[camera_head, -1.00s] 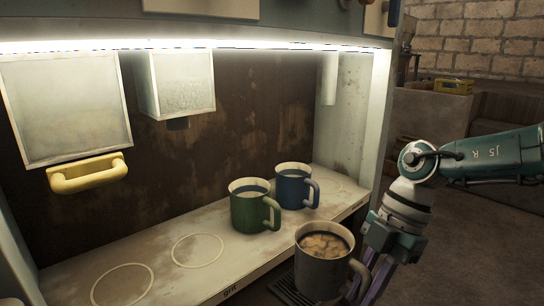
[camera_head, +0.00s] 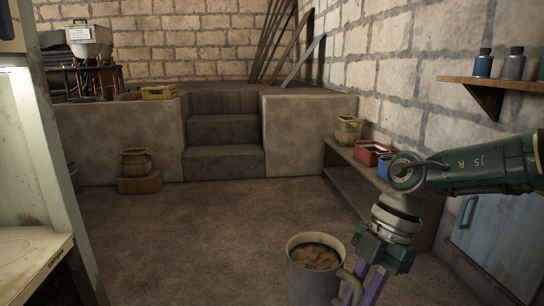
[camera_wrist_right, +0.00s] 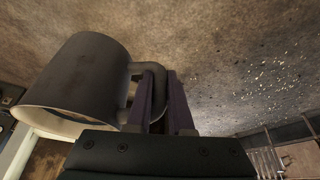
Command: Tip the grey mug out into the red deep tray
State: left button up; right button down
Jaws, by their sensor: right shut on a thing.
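The grey mug (camera_head: 315,274) is at the bottom of the head view, upright, with lumpy pale brown contents inside. My right gripper (camera_head: 358,288) is shut on its handle and holds it above the floor. In the right wrist view the mug (camera_wrist_right: 82,75) is left of the purple fingers (camera_wrist_right: 162,98), which close around the handle. The red deep tray (camera_head: 369,157) stands on the wooden shelf bench along the right wall, farther off than the gripper. My left gripper is not in view.
A blue container (camera_head: 386,167) is beside the red tray, partly behind my right arm. A tan pot (camera_head: 347,131) stands at the bench's far end. The dispenser counter (camera_head: 30,262) is at the left edge. The middle floor (camera_head: 200,225) is clear, with steps (camera_head: 223,146) behind.

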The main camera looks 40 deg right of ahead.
aim_at(368, 152)
jog(key=z, duration=1.8)
